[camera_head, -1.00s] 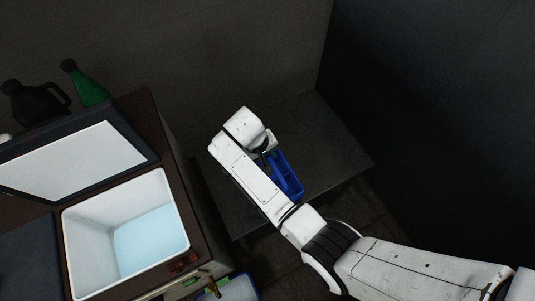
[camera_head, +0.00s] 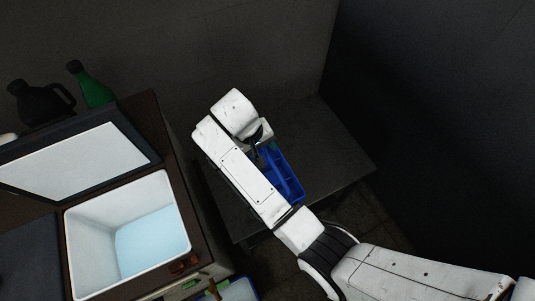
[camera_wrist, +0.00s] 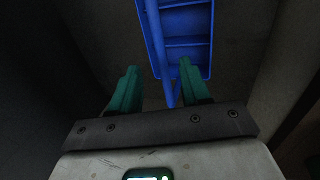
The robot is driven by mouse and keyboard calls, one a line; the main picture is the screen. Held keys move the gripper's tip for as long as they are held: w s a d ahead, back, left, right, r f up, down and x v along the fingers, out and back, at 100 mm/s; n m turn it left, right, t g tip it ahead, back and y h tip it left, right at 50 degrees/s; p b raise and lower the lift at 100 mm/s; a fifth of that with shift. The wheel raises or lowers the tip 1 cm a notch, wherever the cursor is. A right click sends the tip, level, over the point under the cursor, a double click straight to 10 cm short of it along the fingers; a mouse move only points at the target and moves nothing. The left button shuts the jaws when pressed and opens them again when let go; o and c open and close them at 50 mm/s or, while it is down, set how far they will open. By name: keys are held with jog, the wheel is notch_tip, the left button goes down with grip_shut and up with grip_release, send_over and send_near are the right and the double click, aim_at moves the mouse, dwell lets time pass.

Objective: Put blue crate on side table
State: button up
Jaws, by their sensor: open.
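The blue crate (camera_head: 287,178) stands on the dark grey side table (camera_head: 322,150), partly hidden behind my arm in the head view. In the wrist view the crate (camera_wrist: 187,38) shows its open top and compartments, with a long blue handle bar (camera_wrist: 158,45) running toward my gripper. My gripper (camera_wrist: 158,68) has its two green fingers apart, with the handle bar between them. The bar is nearer the right finger; I cannot tell whether they touch. In the head view my gripper (camera_head: 268,148) is at the crate's far end, mostly hidden by my wrist.
An open white tank (camera_head: 128,235) with a raised lid (camera_head: 75,162) stands at the left. A black jug (camera_head: 42,103) and a green bottle (camera_head: 91,85) are behind it. A blue-rimmed container (camera_head: 238,290) is at the bottom. The table's right part is bare.

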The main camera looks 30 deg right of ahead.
jog(key=shift+v, duration=1.95)
jog(key=s+d+f+y, duration=0.1)
jog(key=s+d+f, duration=0.25)
jog(key=s, duration=0.25)
jog(key=s+d+f, duration=0.2)
jog(key=s+d, duration=0.2)
jog(key=s, duration=0.2)
jog(key=s+d+y, duration=0.1)
jog(key=s, duration=0.7)
jog(key=s+d+r+t+y, duration=0.1)
jog(key=s+d, duration=0.1)
jog(key=s, duration=0.6)
jog(key=shift+s+d+m, duration=0.3)
jog(key=shift+s, duration=0.05)
jog(key=shift+r, duration=0.15)
